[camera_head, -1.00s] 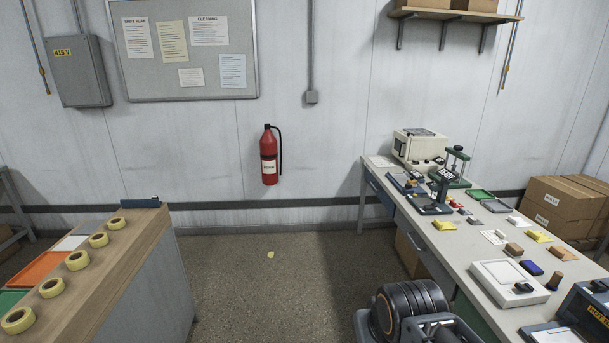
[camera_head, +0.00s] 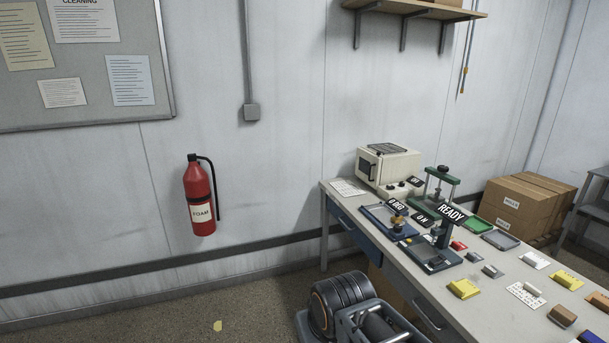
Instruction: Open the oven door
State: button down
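The oven is a small cream box (camera_head: 400,168) at the far left end of the workbench in the head view. Its door (camera_head: 367,167), with a dark window, is on the side facing left toward me and looks shut. Part of my arm shows at the bottom centre, short of the bench. My gripper's fingers are not in view.
The workbench (camera_head: 405,270) holds a blue scale (camera_head: 388,219), a press (camera_head: 440,182), a stamping device labelled READY and several small blocks. A red fire extinguisher (camera_head: 200,195) hangs on the wall to the left. Boxes (camera_head: 525,205) stand behind the bench.

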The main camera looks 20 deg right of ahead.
aim_at(368, 165)
jog(key=z, duration=0.95)
jog(key=i, duration=1.65)
jog(key=u, duration=0.7)
jog(key=i, duration=1.65)
jog(key=u, duration=0.2)
